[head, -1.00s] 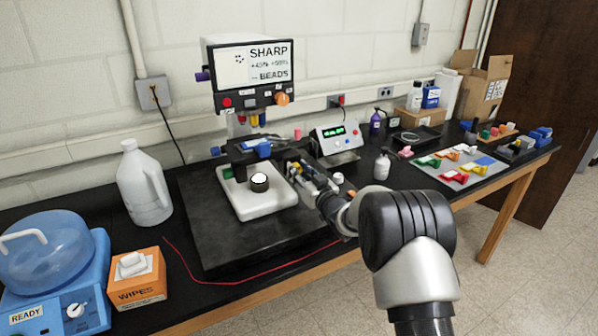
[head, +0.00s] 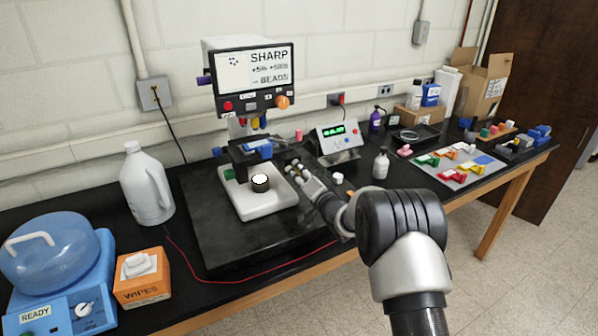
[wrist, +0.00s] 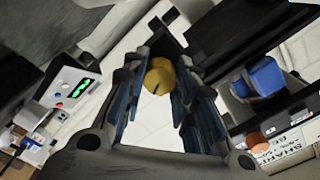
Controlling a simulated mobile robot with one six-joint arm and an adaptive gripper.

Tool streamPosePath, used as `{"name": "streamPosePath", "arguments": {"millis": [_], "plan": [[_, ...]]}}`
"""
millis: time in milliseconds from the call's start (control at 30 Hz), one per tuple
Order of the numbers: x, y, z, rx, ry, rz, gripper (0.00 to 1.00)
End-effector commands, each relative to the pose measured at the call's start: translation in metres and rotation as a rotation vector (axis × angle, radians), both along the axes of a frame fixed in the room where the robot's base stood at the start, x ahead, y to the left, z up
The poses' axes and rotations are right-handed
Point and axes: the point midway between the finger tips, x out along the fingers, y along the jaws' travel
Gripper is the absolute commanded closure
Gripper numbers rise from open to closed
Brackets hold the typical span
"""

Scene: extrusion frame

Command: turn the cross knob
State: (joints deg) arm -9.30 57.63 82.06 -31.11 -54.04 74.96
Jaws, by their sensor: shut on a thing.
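A yellow round knob (wrist: 158,77) with a dark mark on its face sits between my gripper's fingers in the wrist view; I take it as the cross knob. My gripper (wrist: 160,92) is shut on it, with a finger on each side. In the head view my gripper (head: 293,168) is at the right side of the black stage (head: 240,152) of the microscope-like device, and the knob cannot be made out there.
A white base (head: 265,205) with a lit round port is under the stage. A display box (head: 338,138) stands behind and right of my gripper. A blue block (wrist: 264,76) is near my gripper.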

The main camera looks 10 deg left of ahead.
Motion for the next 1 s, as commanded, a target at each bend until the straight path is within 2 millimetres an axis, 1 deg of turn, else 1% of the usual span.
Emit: {"name": "streamPosePath", "arguments": {"millis": [300,833,867,1000], "plan": [[-0.0008,0.0009,-0.0018,0.100,0.072,0.001,0.98],[-0.0010,0.0011,-0.0022,0.120,0.085,0.002,0.98],[-0.0010,0.0011,-0.0022,0.120,0.085,0.002,0.73],[-0.0010,0.0011,-0.0022,0.118,0.086,0.002,0.64]]}}
